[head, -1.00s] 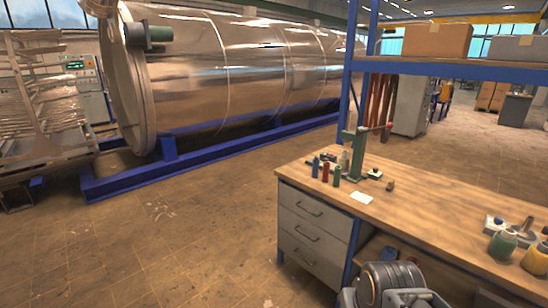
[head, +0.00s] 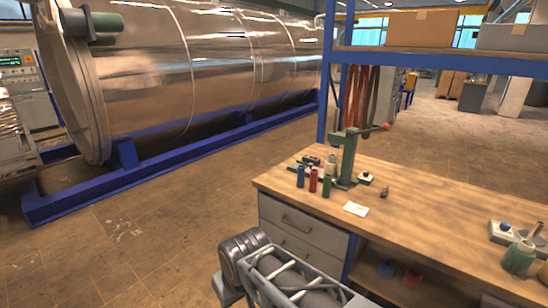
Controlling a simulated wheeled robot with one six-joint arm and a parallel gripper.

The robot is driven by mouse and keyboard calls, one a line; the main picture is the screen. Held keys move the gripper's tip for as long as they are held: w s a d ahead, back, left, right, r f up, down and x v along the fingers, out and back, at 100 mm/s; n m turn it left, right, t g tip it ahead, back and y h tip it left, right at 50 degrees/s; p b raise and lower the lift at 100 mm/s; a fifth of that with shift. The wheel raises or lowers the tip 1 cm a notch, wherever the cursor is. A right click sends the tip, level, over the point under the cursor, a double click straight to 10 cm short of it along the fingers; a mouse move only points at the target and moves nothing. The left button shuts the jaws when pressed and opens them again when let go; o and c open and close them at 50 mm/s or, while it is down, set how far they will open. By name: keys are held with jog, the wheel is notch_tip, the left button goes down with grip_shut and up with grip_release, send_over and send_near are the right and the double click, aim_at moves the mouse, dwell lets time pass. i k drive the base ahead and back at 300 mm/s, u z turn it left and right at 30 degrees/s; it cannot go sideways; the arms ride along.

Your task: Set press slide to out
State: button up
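A green press (head: 347,160) stands upright on the wooden workbench (head: 440,205), near its far left corner. A lever with a red knob (head: 386,127) sticks out to the right from its top. The press slide is too small to tell apart, so its position cannot be read. My arm shows at the bottom, in front of the bench. My gripper cannot be seen.
A white card (head: 355,209) and small parts lie near the press. Jars (head: 519,258) and a grey box stand at the bench's right. A blue shelf (head: 430,60) bearing cardboard boxes overhangs the back. The large steel chamber (head: 190,75) is at left; floor (head: 120,245) before it is clear.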

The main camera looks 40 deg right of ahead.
aim_at(321, 171)
jog(key=z, duration=0.05)
jog(key=i, duration=1.5)
jog(key=z, duration=1.15)
jog(key=i, duration=0.85)
jog(key=z, duration=1)
jog(key=i, duration=0.2)
jog(key=z, duration=0.25)
